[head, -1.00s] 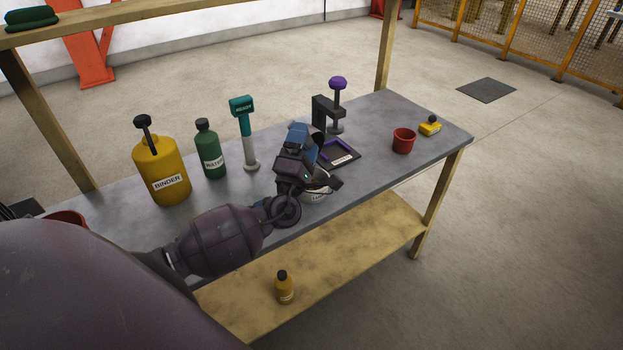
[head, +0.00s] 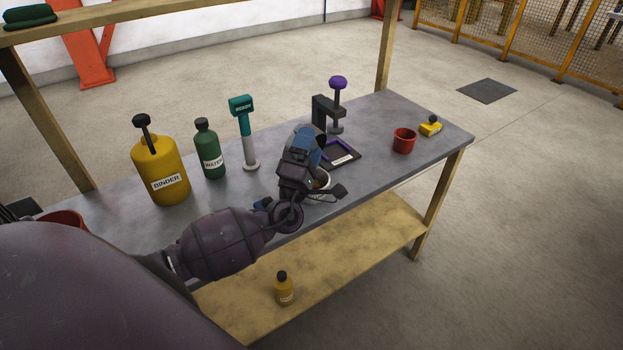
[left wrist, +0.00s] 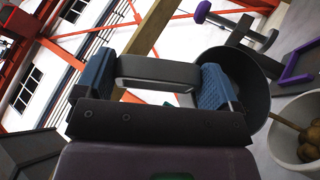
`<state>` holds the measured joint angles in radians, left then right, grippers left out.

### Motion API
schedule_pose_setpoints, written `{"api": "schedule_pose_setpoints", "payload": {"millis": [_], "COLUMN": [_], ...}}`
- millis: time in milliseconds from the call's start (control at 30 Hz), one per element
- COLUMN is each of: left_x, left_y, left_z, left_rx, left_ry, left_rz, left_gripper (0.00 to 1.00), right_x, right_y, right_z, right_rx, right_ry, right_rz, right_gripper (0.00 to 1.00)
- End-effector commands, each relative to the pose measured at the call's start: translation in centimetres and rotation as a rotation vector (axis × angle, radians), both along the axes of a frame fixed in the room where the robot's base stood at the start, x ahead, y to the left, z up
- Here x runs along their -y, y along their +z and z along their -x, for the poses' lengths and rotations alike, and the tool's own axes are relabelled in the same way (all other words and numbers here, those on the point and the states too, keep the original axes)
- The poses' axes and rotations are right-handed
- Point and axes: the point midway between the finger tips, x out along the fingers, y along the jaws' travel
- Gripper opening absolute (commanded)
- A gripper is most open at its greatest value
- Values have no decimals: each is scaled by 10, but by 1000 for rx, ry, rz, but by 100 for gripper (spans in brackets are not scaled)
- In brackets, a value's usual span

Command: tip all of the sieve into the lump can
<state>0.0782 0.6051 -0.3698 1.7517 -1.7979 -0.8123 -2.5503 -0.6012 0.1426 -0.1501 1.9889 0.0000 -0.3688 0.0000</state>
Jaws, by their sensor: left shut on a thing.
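My left gripper (head: 302,143) is at the middle of the bench; its blue pads (left wrist: 158,80) are shut on the grey handle of the sieve (left wrist: 243,78). In the left wrist view the sieve is a dark round bowl, turned on its side, close to the white lump can (left wrist: 284,154). Several brown lumps (left wrist: 307,140) show in the can's mouth. The sieve's inside is mostly hidden, so I cannot tell whether anything is left in it. In the head view my gripper and wrist cover the sieve and most of the can (head: 323,180). My right gripper is out of view.
A press with a purple knob (head: 337,84) and a purple-edged mould (head: 342,156) stand just behind. A yellow binder jug (head: 160,175), green water bottle (head: 209,150) and teal-topped tool (head: 243,125) stand left. A red cup (head: 404,142) and yellow item (head: 431,126) are right.

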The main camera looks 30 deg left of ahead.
Motion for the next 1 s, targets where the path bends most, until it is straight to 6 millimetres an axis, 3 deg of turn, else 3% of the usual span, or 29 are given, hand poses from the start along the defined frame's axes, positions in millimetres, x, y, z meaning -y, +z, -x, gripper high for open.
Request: {"api": "schedule_pose_setpoints", "payload": {"millis": [1000], "left_x": [14], "left_y": [-7], "left_z": [2], "left_rx": [15], "left_ry": [-1], "left_rz": [-113], "left_gripper": [48], "right_x": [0], "right_y": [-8], "right_z": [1], "right_rx": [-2], "right_ry": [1], "right_rz": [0], "right_gripper": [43]}}
